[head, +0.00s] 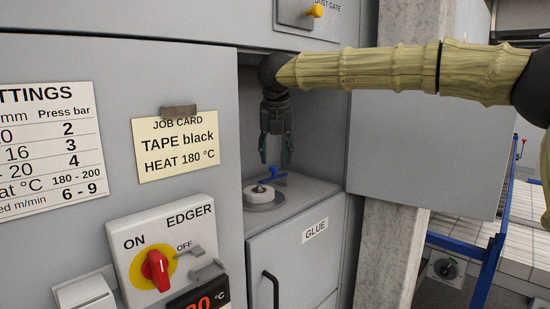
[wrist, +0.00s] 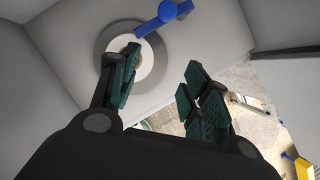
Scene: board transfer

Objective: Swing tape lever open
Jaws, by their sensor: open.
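The blue tape lever (head: 272,177) sits beside a white tape roll (head: 260,190) on a grey disc, on the ledge inside the machine's recess. The tape roll (wrist: 147,68) is partly hidden behind my left finger. My gripper (head: 276,160) hangs pointing down above the ledge, apart from the lever. In the wrist view my gripper (wrist: 160,92) is open, with nothing between its fingers.
The recess has a wall on its left and an open grey door (head: 425,140) on its right. Below the ledge is the GLUE cabinet (head: 305,260) with a black handle. The EDGER switch panel (head: 165,250) and a job card (head: 177,146) reading "TAPE black" are at left.

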